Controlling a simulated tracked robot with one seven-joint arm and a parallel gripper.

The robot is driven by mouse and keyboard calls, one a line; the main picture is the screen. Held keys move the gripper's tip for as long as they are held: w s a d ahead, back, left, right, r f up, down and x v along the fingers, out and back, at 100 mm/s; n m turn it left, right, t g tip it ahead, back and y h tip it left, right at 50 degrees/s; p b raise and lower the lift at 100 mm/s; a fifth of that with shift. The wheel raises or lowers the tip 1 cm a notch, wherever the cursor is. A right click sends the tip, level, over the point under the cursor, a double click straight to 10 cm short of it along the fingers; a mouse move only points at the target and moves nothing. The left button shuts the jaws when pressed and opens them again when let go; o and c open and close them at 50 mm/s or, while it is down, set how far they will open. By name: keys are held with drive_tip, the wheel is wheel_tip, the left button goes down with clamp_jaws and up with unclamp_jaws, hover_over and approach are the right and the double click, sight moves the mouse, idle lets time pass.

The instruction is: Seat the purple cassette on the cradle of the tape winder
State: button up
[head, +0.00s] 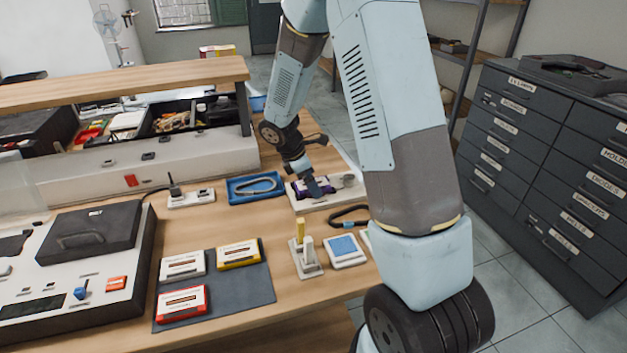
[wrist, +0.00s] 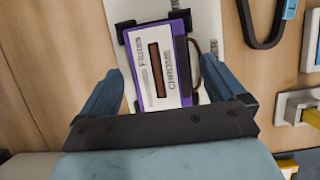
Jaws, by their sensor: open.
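The purple cassette (wrist: 162,68) has a white label and lies between dark corner brackets on the white tape winder (wrist: 206,15) in the wrist view. In the head view the purple cassette (head: 318,186) shows at the left part of the tape winder (head: 345,197), partly hidden by my gripper. My gripper (wrist: 176,84) is open, with one blue finger on each side of the cassette. A gap shows at the left finger; the right finger is close to the cassette's edge, and I cannot tell whether it touches. The cradle under the cassette is mostly hidden.
A blue tray (head: 240,196) with a grey hose lies left of the winder. A black strap (head: 350,222) and a blue-topped pad (head: 344,249) are in front. White, yellow and red cassettes lie on a dark mat (head: 228,308). Bare wood lies between.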

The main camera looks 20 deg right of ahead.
drive_tip(key=d+r+v, duration=0.1)
drive_tip(key=d+v, duration=0.1)
drive_tip(key=v, duration=1.7)
idle(0.6)
drive_tip(key=shift+r, duration=0.1)
idle(0.6)
drive_tip(key=s+d+r+m+t+y, duration=0.1)
drive_tip(key=s+d+r+m+t, duration=0.1)
drive_tip(key=s+m, duration=0.4)
drive_tip(key=s+d+r+m+t+y, duration=0.1)
drive_tip(key=s+r+m, duration=0.4)
drive_tip(key=s, duration=0.7)
drive_tip(key=s+d+r+m+t+y, duration=0.2)
drive_tip(key=s+d+r+m, duration=0.1)
drive_tip(key=s+m, duration=0.4)
drive_tip(key=shift+s+d+r+t+y, duration=0.3)
drive_tip(key=shift+s+r, duration=0.25)
drive_tip(key=shift+s, duration=0.9)
